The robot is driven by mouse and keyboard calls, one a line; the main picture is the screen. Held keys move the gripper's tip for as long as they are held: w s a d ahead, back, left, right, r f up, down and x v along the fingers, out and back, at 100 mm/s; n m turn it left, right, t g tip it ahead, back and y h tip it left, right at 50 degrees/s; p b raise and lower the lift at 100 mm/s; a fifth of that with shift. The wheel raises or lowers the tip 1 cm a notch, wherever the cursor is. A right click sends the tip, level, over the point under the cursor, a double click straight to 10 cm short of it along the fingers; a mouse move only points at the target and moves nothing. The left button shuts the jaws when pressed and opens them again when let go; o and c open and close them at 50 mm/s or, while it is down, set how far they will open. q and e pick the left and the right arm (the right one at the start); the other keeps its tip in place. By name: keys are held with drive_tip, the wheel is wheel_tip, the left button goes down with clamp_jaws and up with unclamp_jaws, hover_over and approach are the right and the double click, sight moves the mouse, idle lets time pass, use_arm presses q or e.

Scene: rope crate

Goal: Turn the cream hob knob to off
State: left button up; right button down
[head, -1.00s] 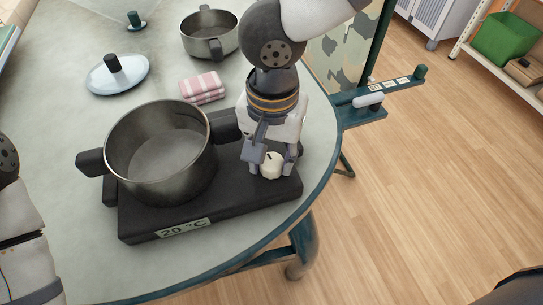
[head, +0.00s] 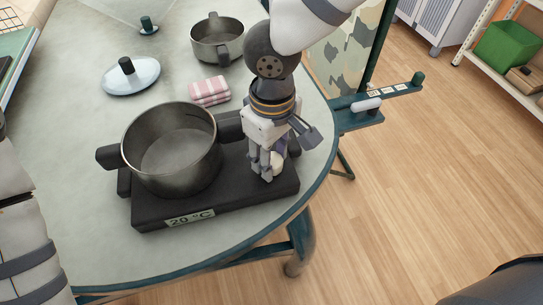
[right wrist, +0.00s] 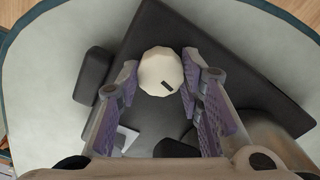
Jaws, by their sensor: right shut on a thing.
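The cream hob knob (right wrist: 160,70) is a faceted round cap with a short dark mark near its edge. It sits on the dark hob (head: 216,204), and in the head view it is mostly hidden by my fingers. My right gripper (head: 273,168) points down over the right part of the hob. In the right wrist view its purple-padded fingers stand on either side of the knob, shut on it. The hob's display (head: 190,217) reads 20 °C. My left gripper is out of view; only part of that arm shows at the left edge.
A steel pot (head: 172,150) with dark handles stands on the hob, close left of my right gripper. A folded pink cloth (head: 209,91), a lid (head: 131,76) and a second pot (head: 217,40) lie behind. The table edge is close on the right.

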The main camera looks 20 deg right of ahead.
drive_tip(key=shift+n, duration=1.2)
drive_tip(key=n, duration=0.5)
drive_tip(key=shift+f, duration=0.15)
drive_tip(key=c, duration=1.3)
unclamp_jaws()
drive_tip(key=shift+r+p, duration=0.4)
drive_tip(key=shift+r, duration=2.2)
